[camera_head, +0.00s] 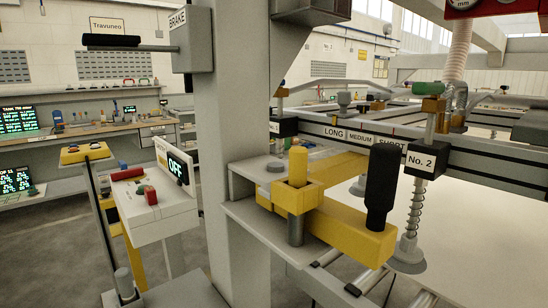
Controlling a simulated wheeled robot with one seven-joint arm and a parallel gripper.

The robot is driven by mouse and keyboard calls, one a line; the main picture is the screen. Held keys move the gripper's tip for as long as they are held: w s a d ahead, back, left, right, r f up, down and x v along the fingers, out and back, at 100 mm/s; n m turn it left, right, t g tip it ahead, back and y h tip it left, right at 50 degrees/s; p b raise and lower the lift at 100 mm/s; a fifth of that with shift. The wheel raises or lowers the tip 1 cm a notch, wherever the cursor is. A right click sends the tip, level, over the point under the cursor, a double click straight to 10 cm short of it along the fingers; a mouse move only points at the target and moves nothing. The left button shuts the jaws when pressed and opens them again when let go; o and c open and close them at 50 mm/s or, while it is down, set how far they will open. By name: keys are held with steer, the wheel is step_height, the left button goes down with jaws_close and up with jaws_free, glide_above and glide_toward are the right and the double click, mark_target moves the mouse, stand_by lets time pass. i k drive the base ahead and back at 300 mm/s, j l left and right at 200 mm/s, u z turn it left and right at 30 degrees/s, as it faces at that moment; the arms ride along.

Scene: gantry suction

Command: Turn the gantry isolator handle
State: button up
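No handle in view carries a readable isolator label, so I cannot tell which one is the gantry isolator handle. A yellow lever (335,224) with an upright black grip (382,182) sits at a bracket on the grey post (236,140). A grey box marked BRAKE (199,42) is higher on the post, with a thin arm reaching left to a black grip (112,41). A white console (151,222) left of the post has a display reading OFF (178,168) and red and green controls. My gripper is not in view.
A gantry rail (335,133) marked LONG, MEDIUM and SHORT runs to the right. A No. 2 suction cup (407,256) hangs from it on a spring, close to the black grip. A yellow-topped stand (84,152) is at left. Grey floor shows behind the console.

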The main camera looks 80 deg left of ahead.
mark_target(137, 171)
steer(key=u, duration=3.35)
steer(key=i+j+u, duration=0.3)
steer(key=i+u, duration=0.2)
steer(key=i+j+u, duration=0.1)
steer(key=i+u, duration=0.2)
steer(key=i, duration=0.55)
